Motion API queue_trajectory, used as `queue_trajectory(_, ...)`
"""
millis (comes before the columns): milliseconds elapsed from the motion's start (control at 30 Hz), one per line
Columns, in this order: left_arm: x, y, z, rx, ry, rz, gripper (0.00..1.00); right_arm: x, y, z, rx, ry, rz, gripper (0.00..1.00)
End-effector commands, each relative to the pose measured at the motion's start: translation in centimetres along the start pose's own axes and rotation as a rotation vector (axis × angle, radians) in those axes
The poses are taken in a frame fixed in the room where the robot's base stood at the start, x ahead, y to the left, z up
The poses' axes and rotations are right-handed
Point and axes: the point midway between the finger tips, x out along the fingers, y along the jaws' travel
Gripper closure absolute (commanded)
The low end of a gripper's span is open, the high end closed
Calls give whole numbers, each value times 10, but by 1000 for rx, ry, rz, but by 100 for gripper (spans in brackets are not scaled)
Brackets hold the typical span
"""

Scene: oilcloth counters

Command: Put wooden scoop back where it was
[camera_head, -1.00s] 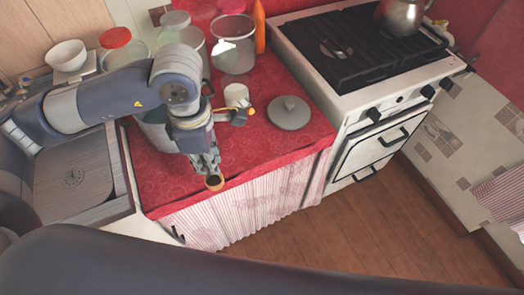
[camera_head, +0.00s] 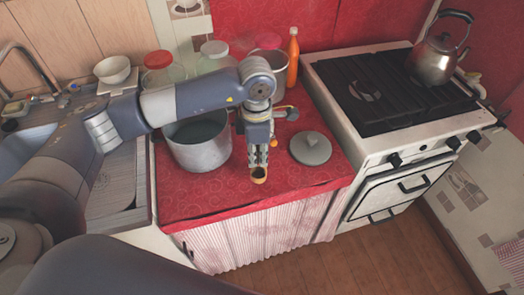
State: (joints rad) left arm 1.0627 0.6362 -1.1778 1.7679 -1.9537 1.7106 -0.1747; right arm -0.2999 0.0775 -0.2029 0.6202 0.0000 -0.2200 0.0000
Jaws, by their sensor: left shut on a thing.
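The wooden scoop (camera_head: 259,176) shows in the head view as a small round wooden cup with a dark inside. It is at the tips of my left gripper (camera_head: 258,162), which points down over the red counter (camera_head: 225,194) near its front edge. The gripper is shut on the scoop. The scoop's handle is hidden by the fingers, and I cannot tell how far the scoop is above the cloth. My right gripper is not in view.
A large metal pot (camera_head: 200,154) stands left of the gripper, and a grey lid (camera_head: 311,148) lies to its right. Lidded glass jars (camera_head: 163,73) and an orange bottle (camera_head: 293,58) stand behind. The stove (camera_head: 390,110) with a kettle (camera_head: 436,60) is at right.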

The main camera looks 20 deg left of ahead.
Motion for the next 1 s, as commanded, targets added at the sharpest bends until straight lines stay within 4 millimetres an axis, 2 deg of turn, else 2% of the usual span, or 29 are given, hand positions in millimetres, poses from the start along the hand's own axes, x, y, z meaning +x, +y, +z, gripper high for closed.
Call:
queue_trajectory(100, 0, 15, 8, -2, -1, -1, 100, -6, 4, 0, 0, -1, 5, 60)
queue_trajectory(233, 2, 23, 12, 0, 0, 1, 100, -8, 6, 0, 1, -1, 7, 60)
queue_trajectory(367, 7, 24, 12, 0, 1, -2, 100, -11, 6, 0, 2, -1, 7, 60)
queue_trajectory(600, 36, 24, 12, -1, 0, -2, 100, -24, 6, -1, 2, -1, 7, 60)
queue_trajectory(967, 42, 24, 12, 0, -1, 1, 100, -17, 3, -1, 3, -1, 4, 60)
queue_trajectory(1000, 41, 24, 12, 0, -1, 1, 82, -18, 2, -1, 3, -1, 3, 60)
